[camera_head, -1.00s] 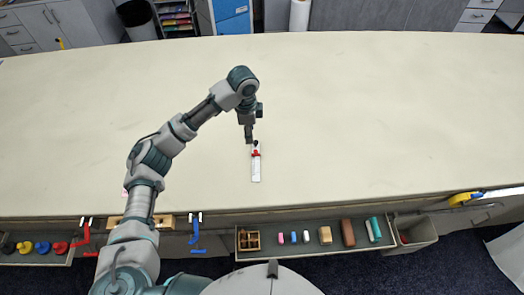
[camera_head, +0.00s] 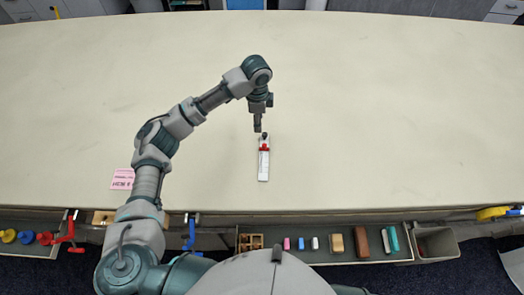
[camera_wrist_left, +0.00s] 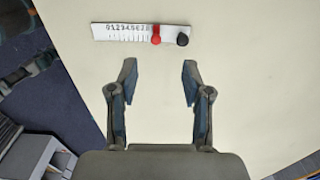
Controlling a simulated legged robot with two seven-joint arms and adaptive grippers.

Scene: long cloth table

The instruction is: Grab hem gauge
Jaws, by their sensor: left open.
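The hem gauge (camera_head: 264,165) is a narrow white ruler with a red slider and a black knob at its far end. It lies flat on the cloth table, pointing away from me. In the left wrist view the hem gauge (camera_wrist_left: 128,32) lies crosswise beyond the fingertips, its printed numbers showing and the red and black parts toward the right. My left gripper (camera_head: 258,127) is just beyond the black-knob end in the head view. In the wrist view the left gripper (camera_wrist_left: 158,82) is open, with nothing between its fingers. My right gripper is not seen.
The long pale table (camera_head: 400,110) is mostly bare. A pink note (camera_head: 122,179) lies near the front edge at left. Below that edge, a tray (camera_head: 290,257) holds several small blocks, and red (camera_head: 70,232) and blue (camera_head: 190,234) clamps hang near it.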

